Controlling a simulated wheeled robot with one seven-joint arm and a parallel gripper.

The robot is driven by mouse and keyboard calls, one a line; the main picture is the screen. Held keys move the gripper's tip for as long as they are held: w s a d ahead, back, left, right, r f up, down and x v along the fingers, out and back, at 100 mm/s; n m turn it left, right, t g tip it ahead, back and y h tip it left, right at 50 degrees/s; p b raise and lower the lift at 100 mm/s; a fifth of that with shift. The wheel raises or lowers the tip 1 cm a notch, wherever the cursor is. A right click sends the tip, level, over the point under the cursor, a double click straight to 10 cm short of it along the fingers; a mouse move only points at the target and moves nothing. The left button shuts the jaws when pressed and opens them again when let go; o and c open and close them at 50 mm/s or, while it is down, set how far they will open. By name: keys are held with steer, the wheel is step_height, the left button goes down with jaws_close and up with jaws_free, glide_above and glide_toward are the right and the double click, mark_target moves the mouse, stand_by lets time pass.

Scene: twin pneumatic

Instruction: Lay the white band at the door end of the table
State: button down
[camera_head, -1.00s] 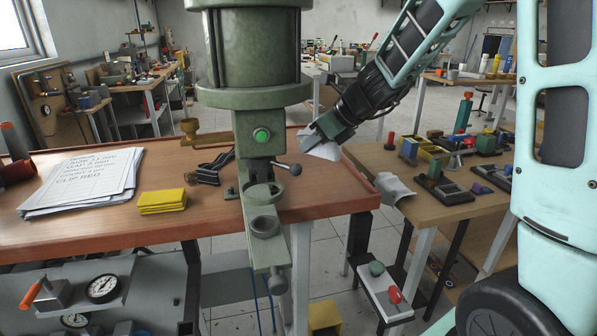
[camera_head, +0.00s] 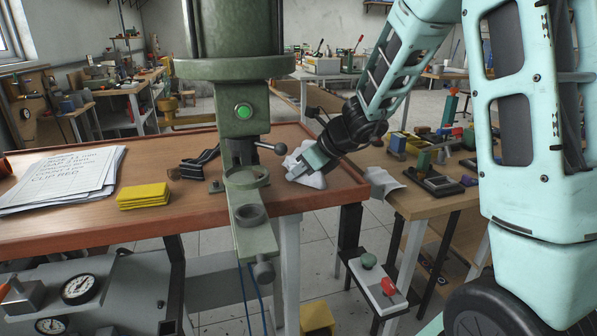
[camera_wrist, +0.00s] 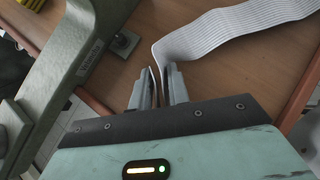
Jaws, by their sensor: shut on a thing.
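The white band (camera_head: 309,179) is a wide ribbed strip, crumpled-looking in the head view, at the right end of the wooden table (camera_head: 90,226). My gripper (camera_head: 304,166) is shut on it. In the wrist view, the jaws (camera_wrist: 159,78) pinch one end of the band (camera_wrist: 225,32). From there it bends and runs to the upper right over the table's wood. It looks at or just above the tabletop; I cannot tell whether it fully rests there. No door shows.
A green press (camera_head: 240,110) with a lever stands left of my gripper. Yellow pads (camera_head: 143,196), written sheets (camera_head: 62,178) and a black clamp (camera_head: 200,162) lie on the table. A second bench (camera_head: 425,205) with tools and a white cloth stands close on the right.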

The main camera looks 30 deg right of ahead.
steer(key=shift+f, duration=0.2)
steer(key=c, duration=1.3)
jaws_free()
steer(key=shift+c, duration=0.2)
steer(key=shift+r, duration=0.2)
steer(key=shift+s+r, duration=0.1)
steer(key=shift+r, duration=0.15)
steer(key=p+v, duration=0.3)
steer(key=v, duration=0.8)
steer(key=shift+s+d, duration=0.2)
steer(key=shift+s, duration=0.05)
steer(key=shift+r, duration=0.1)
